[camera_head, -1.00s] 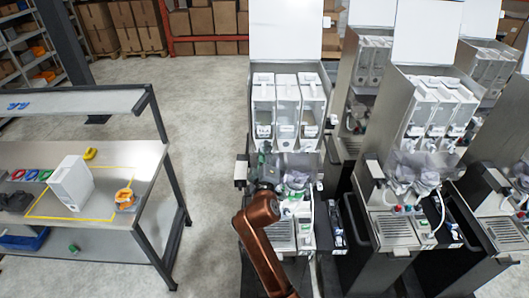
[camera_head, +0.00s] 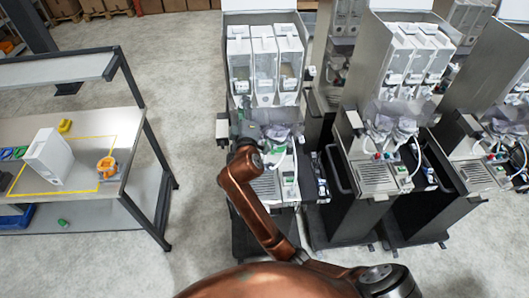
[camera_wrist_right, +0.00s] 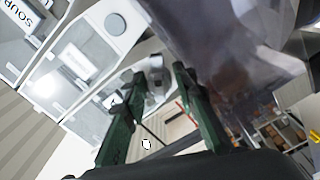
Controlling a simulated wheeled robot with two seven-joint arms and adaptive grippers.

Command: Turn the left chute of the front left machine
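The front left machine (camera_head: 225,78) stands at the middle of the head view. It has three white canisters (camera_head: 264,62) side by side above its outlets. Its left chute is mostly hidden behind my right gripper (camera_head: 246,128) in the head view. In the right wrist view my right gripper (camera_wrist_right: 158,76) has its two dark green fingers apart. A grey, rounded chute-like part (camera_wrist_right: 156,82) shows between the fingertips, below the canister fronts. I cannot tell whether either finger touches it. My left gripper is in neither view.
More dispensers (camera_head: 345,135) stand close on the right. A clear plastic piece (camera_head: 280,132) hangs at the machine's other outlets, close beside my gripper. A workbench (camera_head: 100,125) with a white canister (camera_head: 48,158) stands on the left. The floor between (camera_head: 185,100) is free.

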